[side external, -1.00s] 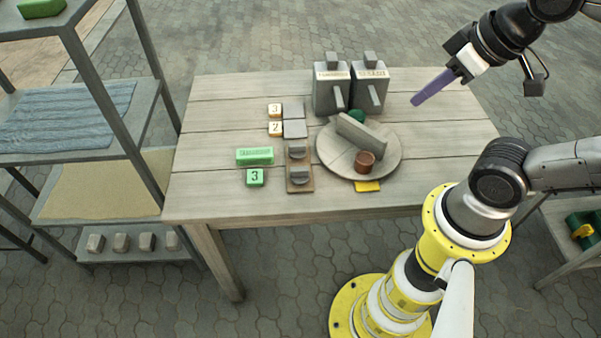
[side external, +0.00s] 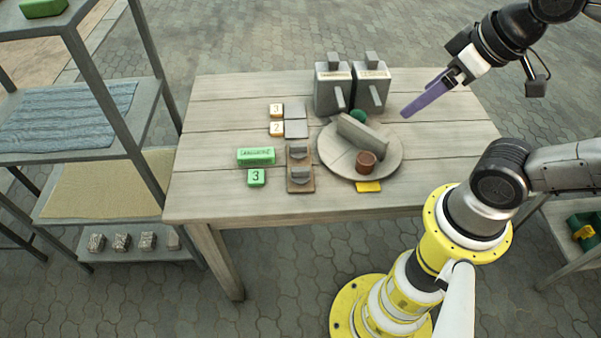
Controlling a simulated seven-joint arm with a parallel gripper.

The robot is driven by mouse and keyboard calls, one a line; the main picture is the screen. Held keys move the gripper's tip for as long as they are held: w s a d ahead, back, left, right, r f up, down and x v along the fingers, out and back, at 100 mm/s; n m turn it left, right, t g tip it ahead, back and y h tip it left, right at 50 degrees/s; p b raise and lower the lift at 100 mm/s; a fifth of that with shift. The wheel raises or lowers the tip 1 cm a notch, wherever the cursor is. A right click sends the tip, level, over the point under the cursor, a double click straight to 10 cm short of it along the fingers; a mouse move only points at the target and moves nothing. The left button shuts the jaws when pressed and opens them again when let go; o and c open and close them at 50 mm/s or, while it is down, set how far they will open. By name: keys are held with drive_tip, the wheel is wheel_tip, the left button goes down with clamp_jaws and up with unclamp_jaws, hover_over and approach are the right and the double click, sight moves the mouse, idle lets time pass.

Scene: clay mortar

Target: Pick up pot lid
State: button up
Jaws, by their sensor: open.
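No part is plainly marked as the pot lid. Two grey box-shaped pots (side external: 331,92) (side external: 370,90) with labels stand side by side at the table's back. Each has a block-like knob (side external: 333,57) (side external: 371,56) on top, perhaps on a lid, and a slanted bar in front. My gripper (side external: 407,112), with long purple fingers, is open and empty, to the right of the pots and apart from them. Its fingers overlap in this view, so the gap between them is hard to see.
A round grey disc (side external: 389,158) holds a long grey bar (side external: 363,134) and a small brown cup (side external: 366,161). A green ball (side external: 357,116) is behind it. Blocks and a wooden board (side external: 301,185) lie left. The table (side external: 240,95) is clear at back left.

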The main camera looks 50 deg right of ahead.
drive_tip(key=n+g, duration=0.6)
drive_tip(key=n, duration=2.1)
hover_over(301, 170)
drive_tip(key=f, duration=2.3)
drive_tip(key=shift+w+d, duration=0.2)
drive_tip(key=shift+d, duration=0.05)
drive_tip(key=shift+s+a+f, duration=0.1)
drive_tip(key=shift+a+f, duration=0.05)
drive_tip(key=shift+f, duration=1.35)
drive_tip(key=shift+s+a+f, duration=0.1)
drive_tip(key=shift+f, duration=1.4)
drive_tip(key=c, duration=1.4)
